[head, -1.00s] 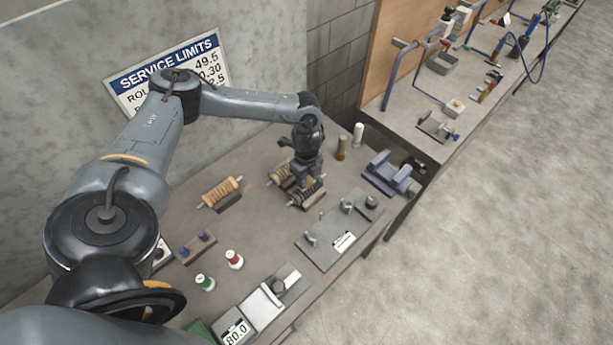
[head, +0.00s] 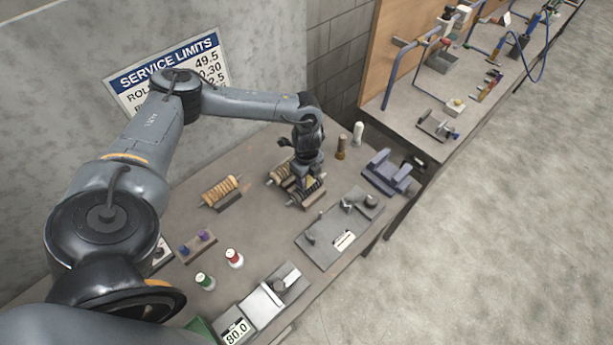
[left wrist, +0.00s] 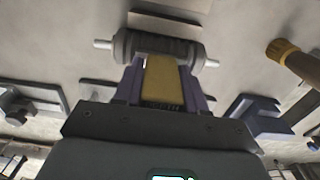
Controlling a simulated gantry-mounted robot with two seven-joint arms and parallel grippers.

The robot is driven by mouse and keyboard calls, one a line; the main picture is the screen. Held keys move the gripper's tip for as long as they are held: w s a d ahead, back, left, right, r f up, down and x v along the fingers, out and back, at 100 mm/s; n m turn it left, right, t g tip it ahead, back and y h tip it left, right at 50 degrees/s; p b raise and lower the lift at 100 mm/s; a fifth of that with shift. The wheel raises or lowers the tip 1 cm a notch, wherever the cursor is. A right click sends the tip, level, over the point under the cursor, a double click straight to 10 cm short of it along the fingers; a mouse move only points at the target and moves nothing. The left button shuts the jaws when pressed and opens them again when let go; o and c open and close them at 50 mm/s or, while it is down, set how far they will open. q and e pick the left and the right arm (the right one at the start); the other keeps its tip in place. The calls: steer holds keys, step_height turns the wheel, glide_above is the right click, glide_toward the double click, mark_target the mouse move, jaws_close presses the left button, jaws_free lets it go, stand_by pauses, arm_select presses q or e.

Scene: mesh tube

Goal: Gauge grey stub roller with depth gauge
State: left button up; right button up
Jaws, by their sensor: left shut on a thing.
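My left gripper (head: 308,180) is over the wound rollers near the middle of the bench. In the left wrist view its purple fingers (left wrist: 163,92) are shut on a yellow block-like tool with a small dark display, seemingly the depth gauge (left wrist: 162,76). The far end of the gauge is at the dark grey stub roller (left wrist: 160,46), which has pale shaft ends. I cannot tell whether they touch. The roller also shows in the head view (head: 310,194), lying on a support and partly hidden by the gripper. My right gripper is not in view.
A brown-wound roller (head: 281,172) lies just behind, and a tan one (head: 221,190) to the left. A grey plate with posts (head: 325,250) is in front. A purple cradle (head: 390,173) stands right.

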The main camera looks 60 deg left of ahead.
arm_select(q)
steer(key=shift+f, duration=0.2)
steer(key=shift+r+p, duration=0.1)
steer(key=shift+p, duration=0.25)
stand_by(0.5)
steer(key=shift+p, duration=0.3)
stand_by(0.6)
steer(key=shift+f, duration=0.2)
stand_by(0.3)
steer(key=shift+p, duration=0.6)
steer(key=shift+s, duration=0.1)
